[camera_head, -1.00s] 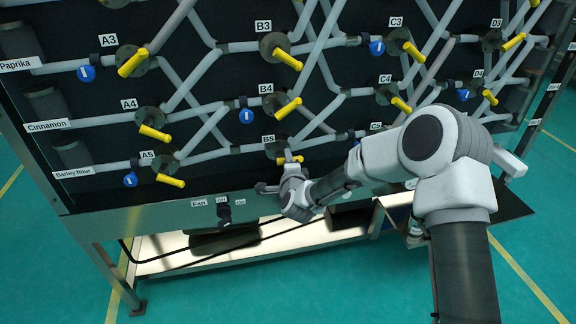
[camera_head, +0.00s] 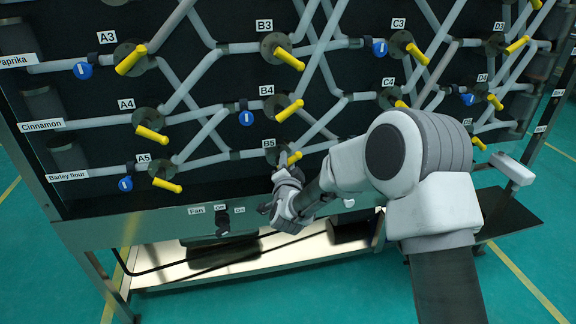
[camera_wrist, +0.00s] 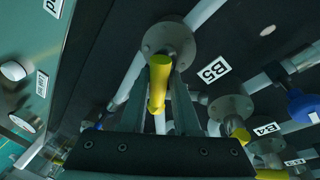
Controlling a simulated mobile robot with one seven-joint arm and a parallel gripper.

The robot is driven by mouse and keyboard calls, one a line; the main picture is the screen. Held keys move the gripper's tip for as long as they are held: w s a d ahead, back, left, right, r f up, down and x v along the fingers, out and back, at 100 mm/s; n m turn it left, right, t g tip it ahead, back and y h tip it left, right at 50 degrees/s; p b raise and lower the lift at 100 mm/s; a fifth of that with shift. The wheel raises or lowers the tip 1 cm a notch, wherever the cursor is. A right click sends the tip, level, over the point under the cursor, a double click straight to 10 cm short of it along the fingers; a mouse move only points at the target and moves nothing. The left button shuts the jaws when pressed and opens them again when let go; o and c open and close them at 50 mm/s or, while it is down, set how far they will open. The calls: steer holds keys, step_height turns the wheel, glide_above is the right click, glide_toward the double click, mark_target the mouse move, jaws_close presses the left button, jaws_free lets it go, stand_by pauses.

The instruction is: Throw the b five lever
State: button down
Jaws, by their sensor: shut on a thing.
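The B5 lever is a yellow handle on a grey round valve flange, beside the white "B5" label (camera_wrist: 215,70). In the wrist view the B5 lever (camera_wrist: 158,82) lies between the two grey fingers of my gripper (camera_wrist: 160,92), which is shut on it. In the head view the B5 lever (camera_head: 294,158) shows as a short yellow piece above my gripper (camera_head: 287,172), tilted up to the right.
Other yellow levers surround it: B4 (camera_head: 289,111) above, A5 (camera_head: 167,185) to the left and C4 (camera_head: 399,102) up right. Pale pipes and blue round tags (camera_head: 246,118) cover the dark panel. A fan switch (camera_head: 222,221) and a lit shelf (camera_head: 180,276) sit below.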

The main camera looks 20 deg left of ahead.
steer(key=shift+s+a+f, duration=0.15)
steer(key=shift+s+f, duration=0.05)
steer(key=shift+f, duration=0.3)
steer(key=c, duration=0.7)
jaws_free()
steer(key=shift+c, duration=0.2)
steer(key=shift+r, duration=0.15)
steer(key=shift+w+r, duration=0.1)
steer(key=p+v, duration=0.3)
steer(key=v, duration=1.4)
steer(key=shift+s, duration=0.2)
